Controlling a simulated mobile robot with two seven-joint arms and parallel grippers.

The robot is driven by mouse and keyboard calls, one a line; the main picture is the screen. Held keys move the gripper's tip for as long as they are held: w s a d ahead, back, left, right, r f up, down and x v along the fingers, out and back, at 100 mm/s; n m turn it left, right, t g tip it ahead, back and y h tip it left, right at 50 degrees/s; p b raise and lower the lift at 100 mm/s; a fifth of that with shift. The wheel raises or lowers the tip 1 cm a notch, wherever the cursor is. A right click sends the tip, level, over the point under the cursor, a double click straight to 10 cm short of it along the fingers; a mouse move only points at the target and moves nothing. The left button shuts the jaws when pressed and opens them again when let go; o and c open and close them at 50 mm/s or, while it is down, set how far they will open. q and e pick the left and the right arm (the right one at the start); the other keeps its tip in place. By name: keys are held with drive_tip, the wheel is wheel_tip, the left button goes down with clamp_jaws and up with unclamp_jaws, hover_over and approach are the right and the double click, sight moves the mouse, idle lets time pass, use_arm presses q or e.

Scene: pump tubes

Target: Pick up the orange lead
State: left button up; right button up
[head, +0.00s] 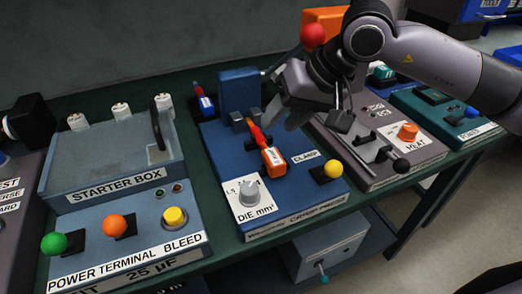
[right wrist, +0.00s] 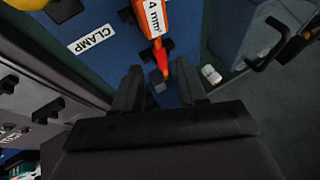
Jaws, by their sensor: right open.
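The orange lead (head: 273,159) has a thick orange body with a white label and a thinner red-orange end. It lies on the blue crimp press (head: 295,205), its thin end towards the back. In the right wrist view its labelled body (right wrist: 153,18) is at the top, and its thin end points down towards the space between my fingers. My right gripper (head: 277,116) is open above the back of the press, close to that thin end. In the right wrist view the open fingers (right wrist: 160,90) have nothing gripped between them. My left gripper is not in view.
The starter box (head: 110,165) stands left of the press, and the heat unit (head: 385,150) stands right. A yellow knob (head: 333,168) and a grey die dial (head: 249,193) are on the press front. A red ball (head: 313,36) is near my right wrist.

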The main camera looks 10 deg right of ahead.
sight(269, 139)
drive_tip(key=x, duration=0.6)
drive_tip(key=shift+s+f, duration=0.25)
drive_tip(key=shift+s, duration=0.1)
clamp_jaws()
